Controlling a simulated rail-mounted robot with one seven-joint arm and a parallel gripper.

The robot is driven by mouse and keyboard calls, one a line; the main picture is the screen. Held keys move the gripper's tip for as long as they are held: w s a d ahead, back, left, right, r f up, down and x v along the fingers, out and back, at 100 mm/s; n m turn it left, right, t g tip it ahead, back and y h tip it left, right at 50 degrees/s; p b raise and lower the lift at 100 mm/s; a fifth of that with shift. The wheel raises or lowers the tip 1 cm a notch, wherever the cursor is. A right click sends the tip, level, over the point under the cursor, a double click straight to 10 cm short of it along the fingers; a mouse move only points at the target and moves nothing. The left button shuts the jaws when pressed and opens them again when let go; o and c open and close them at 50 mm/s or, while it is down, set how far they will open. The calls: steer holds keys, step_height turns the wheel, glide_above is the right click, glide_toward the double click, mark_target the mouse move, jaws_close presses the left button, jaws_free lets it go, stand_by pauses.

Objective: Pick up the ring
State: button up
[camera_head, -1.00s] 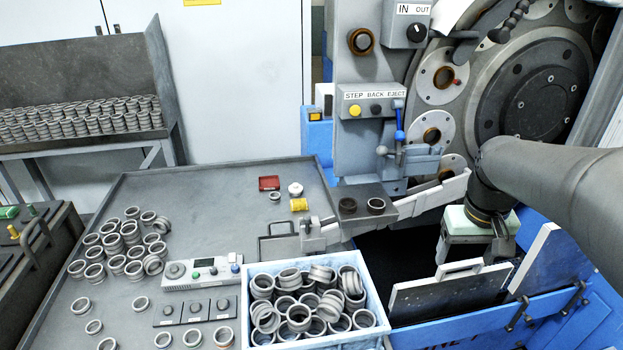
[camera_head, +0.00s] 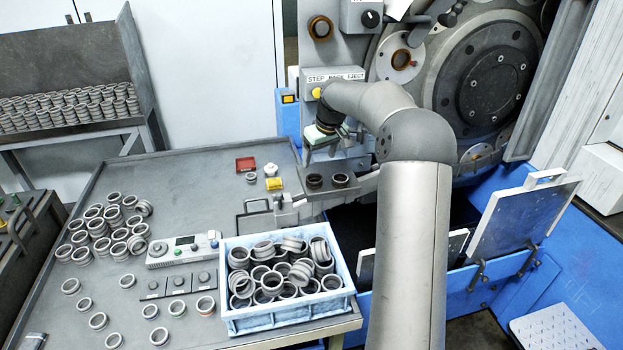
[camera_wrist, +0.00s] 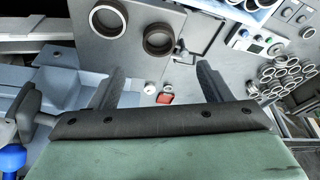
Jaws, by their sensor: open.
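Two rings stand side by side on a small grey ledge (camera_head: 352,193) by the machine: a dark left ring (camera_head: 314,181) and a lighter-edged right ring (camera_head: 340,180). In the wrist view, one ring (camera_wrist: 158,40) lies beyond and between my fingertips, and another (camera_wrist: 108,18) is to its upper left. My gripper (camera_head: 320,155) is above and behind the ledge in the head view, near the machine's button panel. In the wrist view my gripper (camera_wrist: 161,75) is open and empty, its two dark fingers apart, touching neither ring. The picture does not single out one ring.
A blue-white crate (camera_head: 287,318) full of rings stands at the table's front. Loose rings cover the table's left. The button panel (camera_head: 340,75) is close to my arm.

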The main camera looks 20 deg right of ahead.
mark_target(315, 175)
steer(key=x, duration=0.4)
steer(key=shift+a+p, duration=0.1)
steer(key=shift+p, duration=0.3)
steer(key=shift+p+x, duration=1.25)
steer(key=shift+x, duration=1.35)
steer(key=shift+s, duration=0.15)
steer(key=c, duration=1.1)
